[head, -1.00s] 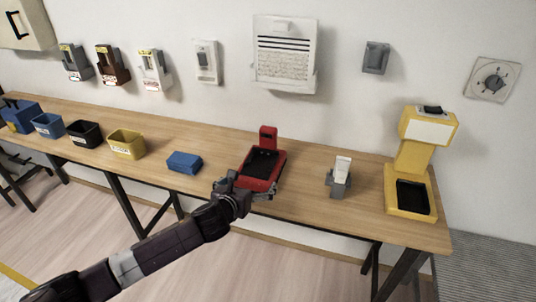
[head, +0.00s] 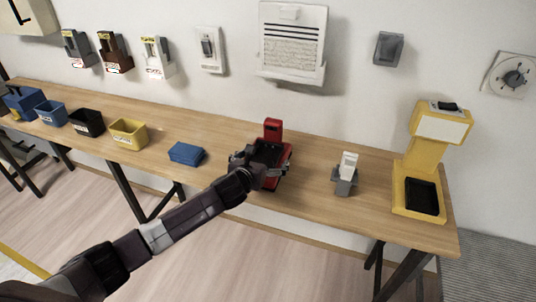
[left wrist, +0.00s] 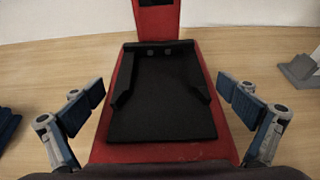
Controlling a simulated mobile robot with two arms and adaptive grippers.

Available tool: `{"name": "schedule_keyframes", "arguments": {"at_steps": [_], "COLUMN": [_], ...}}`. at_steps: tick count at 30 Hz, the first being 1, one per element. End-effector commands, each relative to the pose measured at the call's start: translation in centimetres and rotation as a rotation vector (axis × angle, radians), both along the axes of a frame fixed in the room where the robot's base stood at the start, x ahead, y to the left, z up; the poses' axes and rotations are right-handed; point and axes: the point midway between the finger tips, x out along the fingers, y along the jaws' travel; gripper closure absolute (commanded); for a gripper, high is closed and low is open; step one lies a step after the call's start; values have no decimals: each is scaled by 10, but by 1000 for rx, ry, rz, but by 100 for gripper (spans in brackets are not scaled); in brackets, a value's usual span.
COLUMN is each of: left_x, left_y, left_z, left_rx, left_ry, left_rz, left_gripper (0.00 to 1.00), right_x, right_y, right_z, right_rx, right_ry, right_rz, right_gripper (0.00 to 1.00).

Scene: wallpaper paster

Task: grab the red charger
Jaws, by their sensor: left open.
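The red charger (head: 273,128) stands on the wooden table, with an upright red back and a flat base holding a black tray. In the left wrist view the charger (left wrist: 160,152) fills the middle, its back at the top. My left gripper (head: 262,163) is over the front part of the base and hides some of it. In the left wrist view my left gripper (left wrist: 164,105) is open, one finger on each side of the base, with a gap on both sides. My right gripper is out of view.
A blue box (head: 186,154) lies left of the charger. A grey holder with a white card (head: 346,172) and a yellow device (head: 414,165) stand to the right. Several bins, such as the yellow bin (head: 128,134), line the left. The wooden table (head: 222,140) is clear behind the blue box.

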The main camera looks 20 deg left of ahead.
Motion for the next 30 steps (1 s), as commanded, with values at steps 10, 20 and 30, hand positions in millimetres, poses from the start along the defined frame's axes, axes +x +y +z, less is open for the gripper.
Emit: {"name": "schedule_keyframes", "arguments": {"at_steps": [10, 20, 30], "left_x": [23, 23, 22], "left_y": [-1, -1, -1], "left_z": [-9, -9, -9], "left_rx": [0, 0, 0], "left_ry": [0, 0, 1], "left_rz": [0, 0, 0], "left_gripper": [0, 17, 54], "right_x": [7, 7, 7], "right_y": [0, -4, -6], "right_z": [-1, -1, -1], "right_rx": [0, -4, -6], "right_ry": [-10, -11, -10], "right_rz": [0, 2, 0], "right_gripper": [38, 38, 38]}}
